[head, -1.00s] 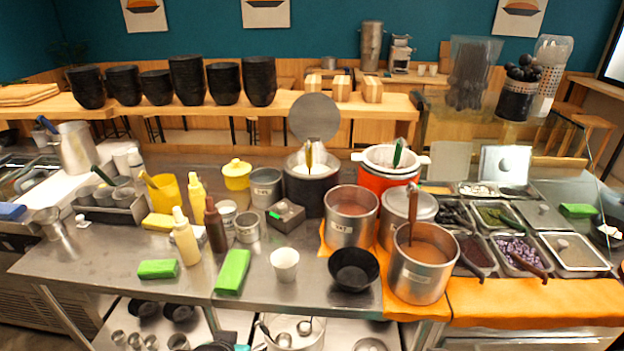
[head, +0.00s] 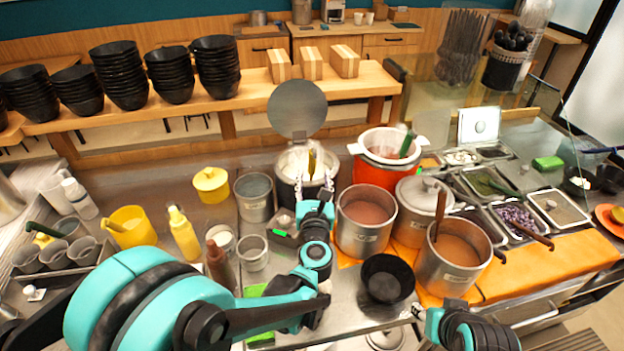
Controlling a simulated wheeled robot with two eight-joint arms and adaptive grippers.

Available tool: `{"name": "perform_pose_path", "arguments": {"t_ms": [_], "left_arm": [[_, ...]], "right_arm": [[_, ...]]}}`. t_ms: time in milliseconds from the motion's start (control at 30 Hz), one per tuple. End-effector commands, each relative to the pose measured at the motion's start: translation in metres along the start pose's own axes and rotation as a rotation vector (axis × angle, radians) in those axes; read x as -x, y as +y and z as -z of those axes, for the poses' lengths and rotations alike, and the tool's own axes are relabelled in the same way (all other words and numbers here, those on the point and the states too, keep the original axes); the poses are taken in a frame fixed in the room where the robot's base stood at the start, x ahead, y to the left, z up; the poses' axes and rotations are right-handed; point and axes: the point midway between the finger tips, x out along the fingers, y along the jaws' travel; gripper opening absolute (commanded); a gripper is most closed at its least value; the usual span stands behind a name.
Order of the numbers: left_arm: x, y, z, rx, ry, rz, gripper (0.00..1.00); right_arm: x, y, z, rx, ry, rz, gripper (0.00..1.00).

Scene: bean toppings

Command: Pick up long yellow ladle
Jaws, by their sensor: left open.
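The long yellow ladle (head: 312,161) stands in the round cooker (head: 288,164) with the white inside, its handle upright and its lower end hidden. My left gripper (head: 313,187) is open at the front of the cooker, just below the ladle's handle in the picture. I cannot tell whether its fingers touch the ladle. Part of my right arm shows at the bottom right, with its gripper end (head: 416,314) small and unclear in front of the black bowl.
Metal pots of soup (head: 365,217) and (head: 455,252) stand right of my left gripper. A red pot (head: 374,175) is right of the cooker, and the raised round lid (head: 297,108) is behind it. A yellow lidded pot (head: 211,185) and a metal pot (head: 254,197) stand left.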

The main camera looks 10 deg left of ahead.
Motion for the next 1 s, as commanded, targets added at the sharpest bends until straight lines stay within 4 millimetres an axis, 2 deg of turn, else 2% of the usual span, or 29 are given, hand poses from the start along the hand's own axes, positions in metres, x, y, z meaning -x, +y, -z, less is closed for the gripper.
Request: {"name": "perform_pose_path", "arguments": {"t_ms": [267,567,867,1000], "left_arm": [[-0.03,0.002,0.004,0.014,0.004,-0.009,0.47],[-0.072,0.004,0.005,0.012,0.003,-0.007,0.47],[-0.077,0.004,0.003,0.011,0.003,-0.006,0.47],[-0.077,0.004,0.003,0.011,0.003,-0.006,0.1]], "right_arm": [[-0.006,0.0,-0.004,0.0,0.0,0.0,0.4],[-0.017,0.0,-0.012,0.0,0.0,0.0,0.4],[-0.016,0.0,-0.012,0.0,0.0,0.0,0.4],[-0.016,0.0,-0.012,0.0,0.0,0.0,0.4]]}}
